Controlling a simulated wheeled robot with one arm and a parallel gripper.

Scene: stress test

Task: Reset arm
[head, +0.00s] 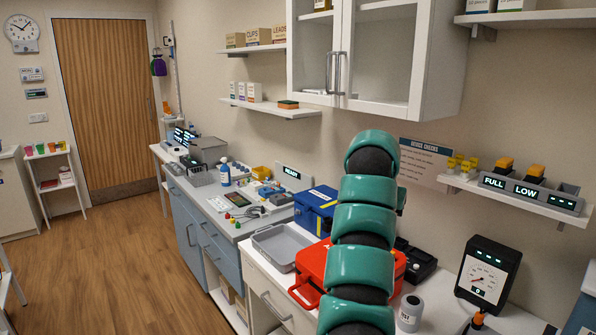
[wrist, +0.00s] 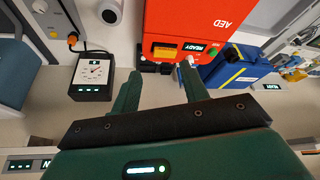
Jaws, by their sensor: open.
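My green segmented arm (head: 362,240) rises in the middle of the head view, in front of the counter. Its end is not visible there. In the wrist view my gripper (wrist: 158,80) is open, with its two green fingers apart and nothing held between them. The fingertips point toward the red AED case (wrist: 185,22) and a small black device at its edge. I cannot tell how far the fingers are from the case. The AED case also shows in the head view, partly hidden behind my arm (head: 314,264).
A blue case (head: 316,208) and a grey tray (head: 279,243) stand left of the AED case. A wall cabinet (head: 378,55) and a shelf (head: 525,195) hang above the counter. The wooden floor (head: 130,265) at left is clear.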

